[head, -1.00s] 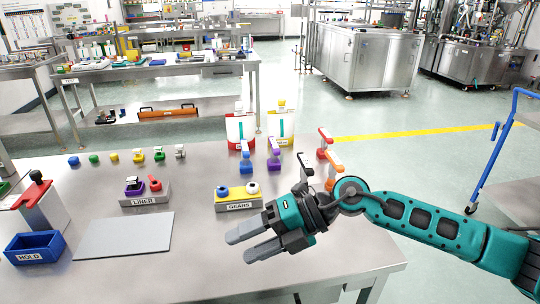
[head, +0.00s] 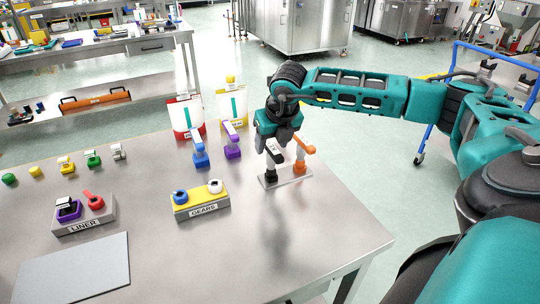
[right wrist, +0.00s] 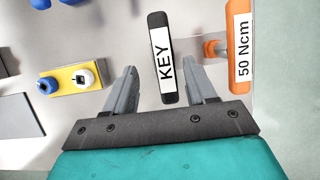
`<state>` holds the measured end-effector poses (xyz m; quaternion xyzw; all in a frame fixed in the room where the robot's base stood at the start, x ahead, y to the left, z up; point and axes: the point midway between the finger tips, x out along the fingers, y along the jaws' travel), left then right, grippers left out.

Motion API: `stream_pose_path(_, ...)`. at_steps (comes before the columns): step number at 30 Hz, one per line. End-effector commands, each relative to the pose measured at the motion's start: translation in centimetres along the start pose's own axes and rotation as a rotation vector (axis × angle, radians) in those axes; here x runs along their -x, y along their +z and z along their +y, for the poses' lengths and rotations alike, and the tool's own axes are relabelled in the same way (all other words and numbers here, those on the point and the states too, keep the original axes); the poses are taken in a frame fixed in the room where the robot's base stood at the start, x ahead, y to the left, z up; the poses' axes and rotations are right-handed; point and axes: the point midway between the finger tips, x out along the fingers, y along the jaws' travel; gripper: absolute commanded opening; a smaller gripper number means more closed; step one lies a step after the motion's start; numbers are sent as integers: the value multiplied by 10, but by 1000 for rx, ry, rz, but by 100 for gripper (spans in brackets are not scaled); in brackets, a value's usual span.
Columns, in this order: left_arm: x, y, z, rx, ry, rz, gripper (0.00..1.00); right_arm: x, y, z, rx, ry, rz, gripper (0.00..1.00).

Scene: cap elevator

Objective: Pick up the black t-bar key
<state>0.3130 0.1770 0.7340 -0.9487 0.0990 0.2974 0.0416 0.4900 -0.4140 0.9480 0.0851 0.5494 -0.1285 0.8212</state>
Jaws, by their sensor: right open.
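The black t-bar key (head: 276,157) stands upright on a small light plate near the right end of the table. In the right wrist view its black bar with the white "KEY" label (right wrist: 162,60) lies between the fingers. My right gripper (head: 275,145) is above it, pointing down, open. In the right wrist view the two grey fingers are on either side of the bar, with gaps showing. I cannot tell how far down the fingers reach. My left gripper is not in view.
An orange t-bar tool (head: 303,147), labelled "50 Ncm" in the right wrist view (right wrist: 241,50), stands close to the right of the key. Blue (head: 199,150) and purple (head: 232,142) tools stand to the left. The table's front right is clear.

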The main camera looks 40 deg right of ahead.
Motion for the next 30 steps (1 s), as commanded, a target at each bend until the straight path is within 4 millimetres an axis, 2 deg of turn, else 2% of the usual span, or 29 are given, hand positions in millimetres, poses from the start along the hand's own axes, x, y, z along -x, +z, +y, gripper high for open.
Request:
stream_pose_path(7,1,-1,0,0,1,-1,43,-20,0,-2,0,0,1,56)
stream_pose_path(15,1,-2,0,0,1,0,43,-58,-1,-6,1,2,1,56)
stream_pose_path(24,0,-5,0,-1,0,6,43,-63,0,-7,1,2,-1,56)
stream_pose_path(30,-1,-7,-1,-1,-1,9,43,-62,0,-7,1,2,-1,37)
